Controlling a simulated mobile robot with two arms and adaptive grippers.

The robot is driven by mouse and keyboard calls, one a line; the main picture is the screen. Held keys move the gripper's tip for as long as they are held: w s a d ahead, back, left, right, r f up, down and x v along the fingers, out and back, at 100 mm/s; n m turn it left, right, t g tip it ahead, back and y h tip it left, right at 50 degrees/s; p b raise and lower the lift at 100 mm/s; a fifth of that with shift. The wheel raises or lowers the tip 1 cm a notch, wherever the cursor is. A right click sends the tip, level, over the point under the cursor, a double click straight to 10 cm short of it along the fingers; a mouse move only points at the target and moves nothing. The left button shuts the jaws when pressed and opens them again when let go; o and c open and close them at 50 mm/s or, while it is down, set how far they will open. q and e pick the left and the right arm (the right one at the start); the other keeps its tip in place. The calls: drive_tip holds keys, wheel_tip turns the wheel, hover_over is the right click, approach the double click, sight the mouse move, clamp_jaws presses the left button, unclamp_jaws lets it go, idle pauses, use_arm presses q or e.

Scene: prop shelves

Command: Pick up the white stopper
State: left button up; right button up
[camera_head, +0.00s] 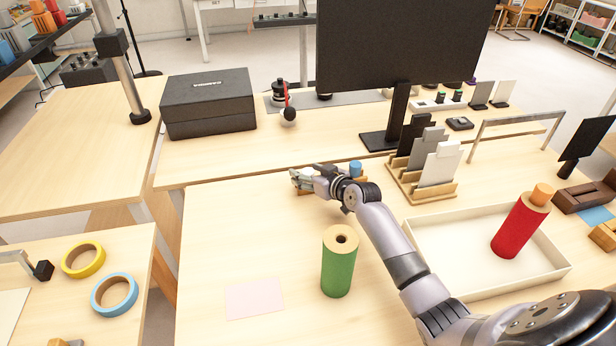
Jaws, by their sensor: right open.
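My right gripper (300,179) reaches from the lower right over the middle of the table, with its fingers pointing left. It is open, low over a small wooden piece that shows partly beneath it. I cannot make out a white stopper clearly; the fingers and wrist cover that spot. A blue stopper-like piece (356,168) stands just behind my right wrist. A green cylinder (338,268) with a hole in its top stands upright in front of the arm. A red cylinder (517,229) with an orange stopper (542,194) leans in a white tray. My left gripper is not in view.
The white tray (445,274) lies right of my forearm. A wooden card holder (422,187) and a monitor (400,45) stand behind it. A black box (208,103) is at back left. A pink sheet (254,298) lies front left; the table left of the gripper is clear.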

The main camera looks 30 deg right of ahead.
drive_tip(key=shift+c, duration=0.6)
drive_tip(key=c, duration=0.9)
drive_tip(key=shift+c, duration=0.6)
drive_tip(key=shift+r, duration=0.1)
